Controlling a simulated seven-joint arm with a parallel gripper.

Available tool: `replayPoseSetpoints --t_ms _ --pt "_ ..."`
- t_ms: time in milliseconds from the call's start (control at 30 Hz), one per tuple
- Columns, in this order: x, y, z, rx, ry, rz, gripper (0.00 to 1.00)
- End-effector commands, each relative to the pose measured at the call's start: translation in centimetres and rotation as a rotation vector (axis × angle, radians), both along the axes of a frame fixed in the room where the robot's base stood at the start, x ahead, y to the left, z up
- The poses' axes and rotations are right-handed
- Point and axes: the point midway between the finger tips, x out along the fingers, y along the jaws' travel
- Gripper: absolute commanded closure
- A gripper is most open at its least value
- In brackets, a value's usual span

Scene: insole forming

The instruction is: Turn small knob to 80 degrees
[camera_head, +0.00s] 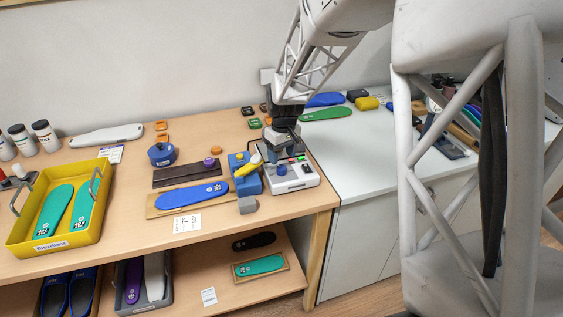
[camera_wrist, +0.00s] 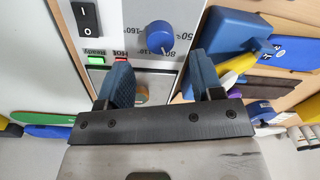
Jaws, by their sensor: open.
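The white control box (camera_head: 301,181) sits near the table's right front corner. Its blue knob (camera_head: 281,170) also shows in the wrist view (camera_wrist: 160,35), beside printed marks such as 80, 110 and 140. My gripper (camera_head: 285,150) is over the back part of the box. In the wrist view my gripper (camera_wrist: 158,78) is open, with its two blue fingers apart and the blue knob beyond them, apart from both. A small brownish round part (camera_wrist: 142,95) shows between the fingers, partly hidden.
The box has a black rocker switch (camera_wrist: 85,15), a green light (camera_wrist: 96,60) and a red light (camera_wrist: 120,60). A blue press with a yellow handle (camera_head: 246,170) stands close on its left. The white counter (camera_head: 350,150) is right.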

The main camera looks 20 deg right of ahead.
Motion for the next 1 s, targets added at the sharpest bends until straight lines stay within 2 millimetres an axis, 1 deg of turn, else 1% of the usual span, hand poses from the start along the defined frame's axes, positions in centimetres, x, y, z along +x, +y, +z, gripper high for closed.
replayPoseSetpoints --t_ms 33,100,300,867,1000 --pt "0.0 0.0 0.7 0.000 -0.002 0.000 0.40" --pt "0.0 -0.1 1.5 0.000 -0.001 0.000 0.40" --pt "0.0 -0.1 2.8 0.000 0.001 0.000 0.40" --pt "0.0 -0.1 3.2 0.000 0.001 0.000 0.40" --pt "-0.5 0.0 3.8 -0.002 -0.005 -0.005 0.40"
